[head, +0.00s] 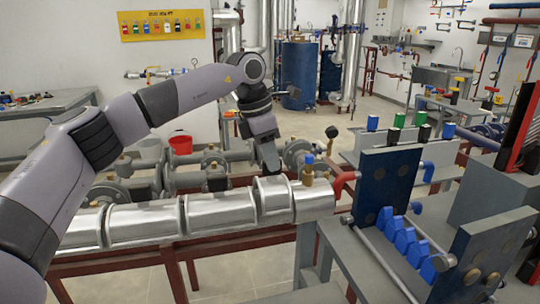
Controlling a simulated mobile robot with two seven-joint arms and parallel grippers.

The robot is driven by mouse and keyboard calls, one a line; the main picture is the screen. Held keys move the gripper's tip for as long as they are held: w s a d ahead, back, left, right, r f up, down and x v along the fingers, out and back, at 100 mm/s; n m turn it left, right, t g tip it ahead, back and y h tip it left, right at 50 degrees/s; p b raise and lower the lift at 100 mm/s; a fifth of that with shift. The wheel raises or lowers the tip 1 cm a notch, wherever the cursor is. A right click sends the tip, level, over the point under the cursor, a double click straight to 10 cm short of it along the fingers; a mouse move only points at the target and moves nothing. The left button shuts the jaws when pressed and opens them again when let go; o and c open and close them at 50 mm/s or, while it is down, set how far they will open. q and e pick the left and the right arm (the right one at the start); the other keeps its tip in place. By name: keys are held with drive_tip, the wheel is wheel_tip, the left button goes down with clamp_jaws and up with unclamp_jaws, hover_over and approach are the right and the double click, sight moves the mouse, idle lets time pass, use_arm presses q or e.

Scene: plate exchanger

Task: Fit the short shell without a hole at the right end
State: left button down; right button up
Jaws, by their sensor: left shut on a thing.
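My left gripper (269,166) reaches down from above and is shut on a short silver shell (272,196). The shell lies over the top of the silver-clad pipe (155,221), toward its right end, and looks slightly proud of the cladding beside it. I cannot tell whether it is fully seated. The fingertips partly hide its top edge. To its right is the pipe's silver end section (314,203), with a brass fitting (308,176) standing on top. My right gripper is not in view.
A blue-topped valve (310,160) and a red elbow (344,184) stand close to the right of the shell. Grey pumps and flanged pipes (212,167) run behind. The plate exchanger with blue end plates (383,186) stands at the right. The floor (250,270) in front is clear.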

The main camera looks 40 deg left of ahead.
use_arm(q)
drive_tip(key=shift+f+b, duration=0.5)
drive_tip(key=shift+f, duration=0.6)
drive_tip(key=c, duration=1)
unclamp_jaws()
drive_tip(key=shift+f, duration=0.1)
wheel_tip(320, 180, up, 7)
drive_tip(key=p, duration=0.7)
drive_tip(key=shift+r, duration=1.1)
